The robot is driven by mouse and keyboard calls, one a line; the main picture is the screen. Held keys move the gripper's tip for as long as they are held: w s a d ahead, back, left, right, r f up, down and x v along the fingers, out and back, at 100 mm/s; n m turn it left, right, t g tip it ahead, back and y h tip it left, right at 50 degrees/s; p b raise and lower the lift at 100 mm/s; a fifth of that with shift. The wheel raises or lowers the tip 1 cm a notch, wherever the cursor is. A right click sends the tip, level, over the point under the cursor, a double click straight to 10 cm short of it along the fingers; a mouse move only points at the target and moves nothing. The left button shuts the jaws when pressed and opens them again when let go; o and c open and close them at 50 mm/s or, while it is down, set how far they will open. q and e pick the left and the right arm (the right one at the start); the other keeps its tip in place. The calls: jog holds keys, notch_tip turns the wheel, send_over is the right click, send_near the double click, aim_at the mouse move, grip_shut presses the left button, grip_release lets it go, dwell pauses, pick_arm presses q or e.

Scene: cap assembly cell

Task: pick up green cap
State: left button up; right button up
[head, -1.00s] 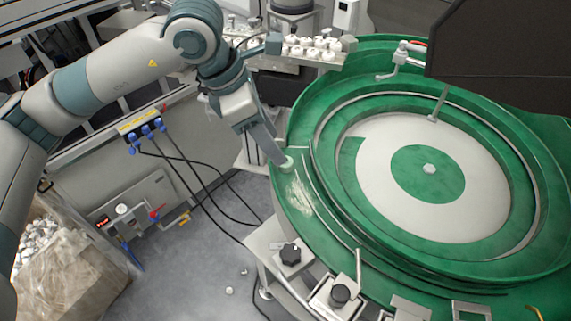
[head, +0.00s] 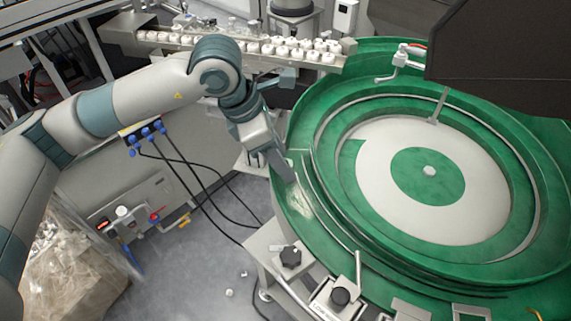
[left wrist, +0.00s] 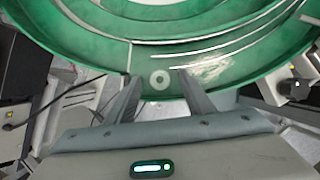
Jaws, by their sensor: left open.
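The green cap (left wrist: 160,79) is a small pale green ring-shaped piece. In the left wrist view it rests on the green outer track of the feeder bowl (left wrist: 105,50), in line with the gap between my fingertips. I cannot tell how far above or below the fingertips it sits. My left gripper (left wrist: 158,77) is open, with a finger on each side of the cap and no visible contact. In the head view my left gripper (head: 286,168) points down at the bowl's left edge and hides the cap. My right gripper is not in view.
The feeder bowl (head: 290,205) has raised curved rails beside the gripper. A rail tray (head: 165,46) of white caps stands behind the arm. A dark panel (head: 505,55) overhangs the bowl's right rear.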

aim_at(292, 162)
pick_arm(q)
jog(key=shift+d+f, duration=0.1)
jog(key=shift+f, duration=0.05)
dwell(0.3)
jog(key=c, duration=0.8)
jog(key=shift+r, duration=0.7)
notch_tip(292, 162, up, 2)
jog(key=shift+r, duration=0.15)
jog(key=s+d+r, duration=0.1)
jog(key=d+r, duration=0.1)
jog(key=d, duration=0.1)
jog(key=s+d+r, duration=0.1)
jog(key=d+r, duration=0.2)
jog(key=d, duration=0.1)
jog(key=s+d+r+b, duration=0.1)
jog(key=d+r, duration=0.1)
jog(key=d, duration=0.2)
jog(key=shift+d+r, duration=0.1)
jog(key=shift+r, duration=0.05)
